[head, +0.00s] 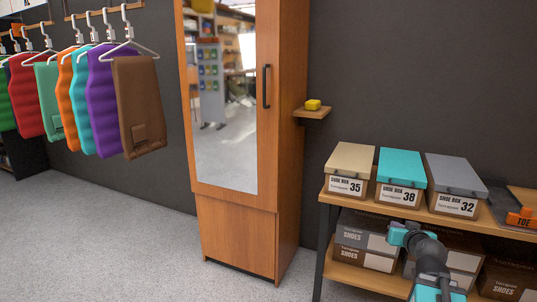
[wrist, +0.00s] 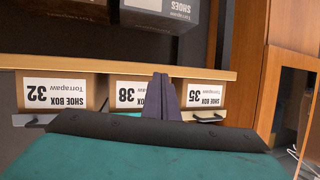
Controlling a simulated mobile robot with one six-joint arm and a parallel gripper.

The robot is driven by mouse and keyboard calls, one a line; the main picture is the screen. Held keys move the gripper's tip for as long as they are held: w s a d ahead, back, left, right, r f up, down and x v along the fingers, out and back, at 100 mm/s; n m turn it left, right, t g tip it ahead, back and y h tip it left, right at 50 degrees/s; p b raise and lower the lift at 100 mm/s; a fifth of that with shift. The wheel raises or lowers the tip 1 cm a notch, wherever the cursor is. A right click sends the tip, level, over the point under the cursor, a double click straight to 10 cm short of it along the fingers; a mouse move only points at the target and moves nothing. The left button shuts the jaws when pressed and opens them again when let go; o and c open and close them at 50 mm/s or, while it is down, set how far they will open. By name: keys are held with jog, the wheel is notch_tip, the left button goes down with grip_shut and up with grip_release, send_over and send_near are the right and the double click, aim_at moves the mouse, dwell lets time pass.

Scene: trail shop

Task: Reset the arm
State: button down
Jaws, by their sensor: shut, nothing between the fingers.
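My gripper (wrist: 161,98) shows in the wrist view with its two dark fingers together and nothing between them. That view is upside down, and the fingers overlap the shoe box row between the labels 38 and 35. In the head view my teal and black arm (head: 430,252) stands in front of the shelf unit at the lower right. The fingers cannot be made out there. Whether the fingers touch a box cannot be told.
Shoe boxes 35 (head: 349,160), 38 (head: 400,165) and 32 (head: 455,172) stand on the shelf unit (head: 326,235), with more boxes below. Left are a mirrored wardrobe (head: 290,130), a small ledge with a yellow block (head: 312,105), and hanging garments (head: 103,100). The floor (head: 110,250) before them is clear.

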jog(key=s+a+f+n+g+y+p, duration=0.2)
jog(key=a+f+g+y+p, duration=0.15)
jog(key=a+f+p, duration=0.8)
jog(key=s+a+f+n+g+p, duration=0.1)
jog(key=s+a+f+g+p, duration=0.5)
jog(key=s+a+f, duration=0.45)
jog(key=s+a+f+n+g+p, duration=0.1)
jog(key=s+a+f+g+p, duration=0.2)
jog(key=s, duration=0.6)
jog(key=s+a+f+g+p, duration=0.1)
jog(key=s+a+f+p, duration=0.2)
jog(key=s+p, duration=0.35)
jog(key=s+d+g, duration=0.1)
jog(key=s+g, duration=0.1)
jog(key=s, duration=0.6)
jog(key=s+d+m+g+h, duration=0.1)
jog(key=s+g, duration=0.2)
jog(key=s, duration=0.5)
jog(key=shift+s+d+f, duration=0.35)
jog(key=shift+f, duration=0.1)
jog(key=shift+g+h, duration=0.25)
